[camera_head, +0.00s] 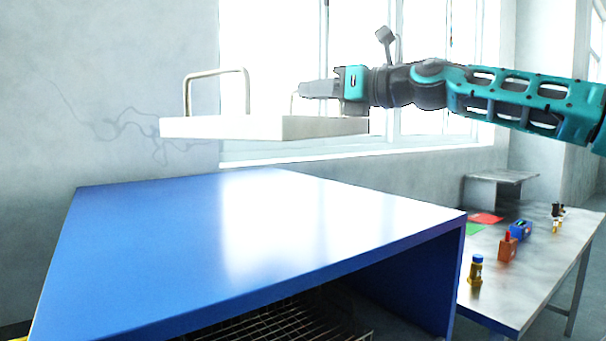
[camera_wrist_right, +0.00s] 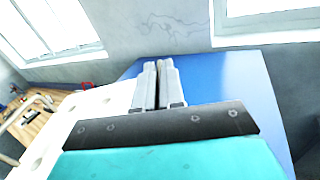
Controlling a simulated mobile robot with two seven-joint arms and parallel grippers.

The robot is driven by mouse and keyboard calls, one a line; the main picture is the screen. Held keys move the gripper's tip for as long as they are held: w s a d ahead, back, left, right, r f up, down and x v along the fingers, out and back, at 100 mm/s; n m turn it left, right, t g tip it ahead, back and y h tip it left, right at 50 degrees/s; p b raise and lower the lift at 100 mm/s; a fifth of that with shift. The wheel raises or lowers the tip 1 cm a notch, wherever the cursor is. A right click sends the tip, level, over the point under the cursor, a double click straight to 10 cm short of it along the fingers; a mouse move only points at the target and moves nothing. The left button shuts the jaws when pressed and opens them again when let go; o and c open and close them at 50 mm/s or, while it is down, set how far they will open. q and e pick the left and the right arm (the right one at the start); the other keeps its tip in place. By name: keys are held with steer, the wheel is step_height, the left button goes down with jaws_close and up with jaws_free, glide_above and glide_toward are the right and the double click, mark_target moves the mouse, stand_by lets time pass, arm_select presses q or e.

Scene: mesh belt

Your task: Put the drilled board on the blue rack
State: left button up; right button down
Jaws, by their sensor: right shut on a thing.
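The drilled board (camera_head: 265,127) is a white flat slab with wire handles standing on its top. It is roughly level in the head view, above the blue rack (camera_head: 150,235), with a gap visible under it. In the right wrist view the board (camera_wrist_right: 62,125) lies left of the fingers, with round holes in its face. My right gripper (camera_head: 318,89) is shut on the drilled board, its fingertips by the rear handle, which is partly hidden. Its fingers are close together in the wrist view (camera_wrist_right: 158,85). My left gripper is in no view.
The blue rack's top is bare; a wire mesh (camera_head: 285,325) shows beneath it. At right a grey table (camera_head: 520,270) carries a yellow bottle (camera_head: 476,270), an orange block (camera_head: 507,249), a blue box (camera_head: 520,229) and red and green sheets. A wall and windows are behind.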

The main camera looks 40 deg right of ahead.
step_height(320, 180, down, 8)
steer(key=shift+b, duration=0.75)
step_height(320, 180, down, 4)
steer(key=shift+f+b, duration=0.1)
steer(key=shift+b, duration=0.5)
steer(key=shift+f, duration=0.3)
steer(key=c, duration=1.2)
jaws_free()
steer(key=shift+c, duration=0.2)
